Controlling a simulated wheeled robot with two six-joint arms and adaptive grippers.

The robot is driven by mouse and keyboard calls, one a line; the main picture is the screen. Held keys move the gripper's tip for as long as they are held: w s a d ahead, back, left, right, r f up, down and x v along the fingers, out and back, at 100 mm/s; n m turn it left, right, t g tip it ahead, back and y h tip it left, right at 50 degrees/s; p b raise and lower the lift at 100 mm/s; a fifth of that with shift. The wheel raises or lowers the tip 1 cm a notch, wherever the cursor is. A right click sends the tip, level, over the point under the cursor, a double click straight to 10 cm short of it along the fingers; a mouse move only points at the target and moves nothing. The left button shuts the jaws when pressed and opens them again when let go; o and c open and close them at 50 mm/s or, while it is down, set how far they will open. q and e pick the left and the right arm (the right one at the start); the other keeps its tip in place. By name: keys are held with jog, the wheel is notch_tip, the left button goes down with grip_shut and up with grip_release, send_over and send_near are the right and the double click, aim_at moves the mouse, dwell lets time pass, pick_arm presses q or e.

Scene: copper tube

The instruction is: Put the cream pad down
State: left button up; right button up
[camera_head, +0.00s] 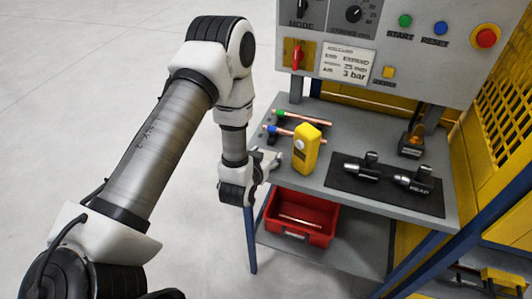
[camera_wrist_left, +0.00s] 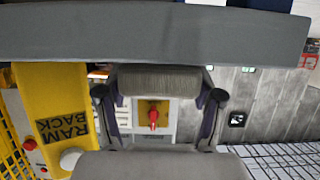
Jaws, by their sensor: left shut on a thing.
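The cream pad (camera_head: 301,143) shows as a small pale round spot on the face of an upright yellow box (camera_head: 307,152) on the bench. My left gripper (camera_head: 270,162) is at the bench's left edge, just left of the box and apart from the pad. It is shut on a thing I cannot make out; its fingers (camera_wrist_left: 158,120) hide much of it. My right gripper is not in view.
A dark mat (camera_head: 350,185) with black fixtures is to the right. A red bin (camera_head: 325,233) stands on the lower shelf. The control panel (camera_head: 430,60) overhangs the back.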

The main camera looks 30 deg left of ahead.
pick_arm(q)
jog(key=shift+f+b, duration=0.25)
jog(key=shift+b, duration=0.1)
jog(key=o, duration=1)
jog(key=shift+o, duration=0.2)
